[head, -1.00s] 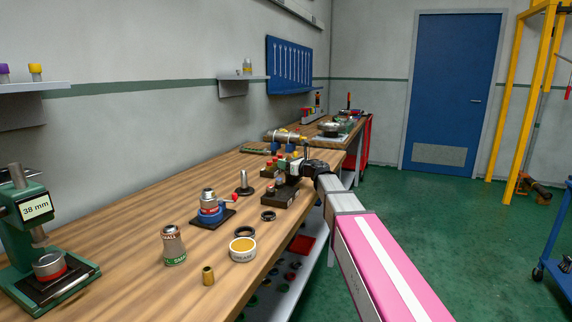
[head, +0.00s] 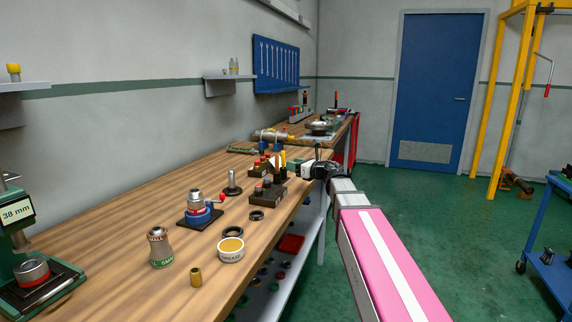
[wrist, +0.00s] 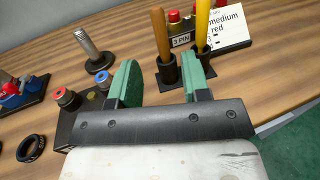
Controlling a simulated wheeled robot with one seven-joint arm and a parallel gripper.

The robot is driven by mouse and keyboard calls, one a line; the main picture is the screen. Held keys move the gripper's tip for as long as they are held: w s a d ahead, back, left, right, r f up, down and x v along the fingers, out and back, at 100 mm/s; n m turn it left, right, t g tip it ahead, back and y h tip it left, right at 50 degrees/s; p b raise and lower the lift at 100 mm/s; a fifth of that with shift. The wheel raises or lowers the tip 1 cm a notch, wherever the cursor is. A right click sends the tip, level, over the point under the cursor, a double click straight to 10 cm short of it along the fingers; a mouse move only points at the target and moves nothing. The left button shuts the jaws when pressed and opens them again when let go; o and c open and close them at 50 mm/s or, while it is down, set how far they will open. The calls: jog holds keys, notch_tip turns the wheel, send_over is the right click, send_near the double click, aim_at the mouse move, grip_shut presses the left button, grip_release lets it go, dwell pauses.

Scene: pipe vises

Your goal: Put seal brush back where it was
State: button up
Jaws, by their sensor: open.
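Two upright handles stand in black holders on the bench: a brown one (wrist: 162,35) and a yellow one (wrist: 202,25). The yellow one also shows in the head view (head: 283,159). I cannot tell for certain which is the seal brush; their lower ends are hidden in the holders. My gripper (wrist: 161,80) is open with green finger pads and nothing between them. Its right pad is close to the yellow handle's holder, and the brown handle shows beyond the gap. In the head view my gripper (head: 299,168) is low over the bench's right edge.
A dark block with red and blue knobs (wrist: 66,98) lies left of my gripper. Behind are a "3 PIN" label (wrist: 181,41) and a card reading "medium red" (wrist: 227,28). A metal post (wrist: 92,50), a black ring (wrist: 30,148) and a grease tin (head: 231,250) stand nearby.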

jog(key=shift+s+d, duration=0.3)
jog(key=shift+d, duration=0.05)
jog(key=w+d+f+m+t+h, duration=0.1)
jog(key=d+f+m+t+h, duration=0.4)
jog(key=m, duration=0.5)
jog(key=w+d+f+m+t+h, duration=0.1)
jog(key=d+f+m+t+h, duration=0.15)
jog(key=d+m+h, duration=0.6)
jog(key=s+d+f+m+g+h, duration=0.2)
jog(key=s+f+m+g, duration=0.1)
jog(key=f+m, duration=0.4)
jog(key=s+d+f+m+g+h, duration=0.2)
jog(key=s+f+m+g, duration=0.1)
jog(key=f+m, duration=0.35)
jog(key=s+a+f+m+g+y, duration=0.1)
jog(key=s+f+m+g, duration=0.5)
jog(key=s, duration=0.5)
jog(key=s+a+f+m+g+y, duration=0.1)
jog(key=s+f+m+g+y, duration=0.1)
jog(key=s+f+m+g, duration=0.4)
jog(key=s+f+m, duration=0.2)
jog(key=s+f, duration=0.3)
jog(key=shift+s+a+f, duration=0.2)
jog(key=shift+a, duration=0.15)
